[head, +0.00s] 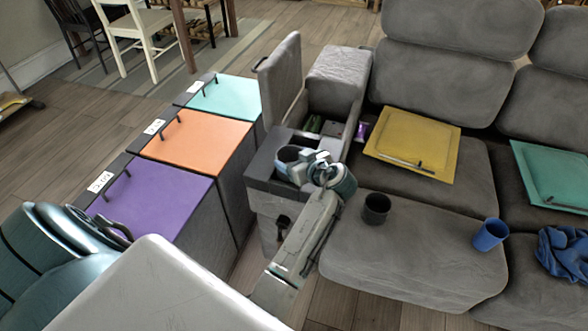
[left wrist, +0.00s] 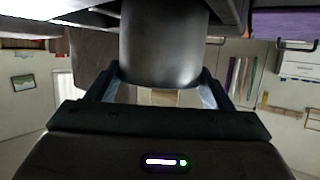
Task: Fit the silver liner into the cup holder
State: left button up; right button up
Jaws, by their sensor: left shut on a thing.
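My left gripper (head: 305,167) is over the dark top of the sofa console, by the cup holder (head: 259,172). It is shut on the silver liner (head: 288,154), a short round cup shape that looks blue-grey in the head view. In the left wrist view the liner (left wrist: 165,50) is a dark grey cylinder between the two fingers of the left gripper (left wrist: 163,88). The gripper and wrist hide much of the cup holder opening, so I cannot tell how far the liner sits inside it. My right gripper is not in view.
The console has an open compartment (head: 325,128) behind, with its lid raised. A dark cup (head: 376,208) and a blue cup (head: 490,235) stand on the sofa seat. Purple (head: 152,205), orange (head: 197,141) and turquoise (head: 226,97) lidded bins stand left.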

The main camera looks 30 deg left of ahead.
pick_arm(q)
jog(key=shift+f, duration=1.9)
jog(key=o, duration=1)
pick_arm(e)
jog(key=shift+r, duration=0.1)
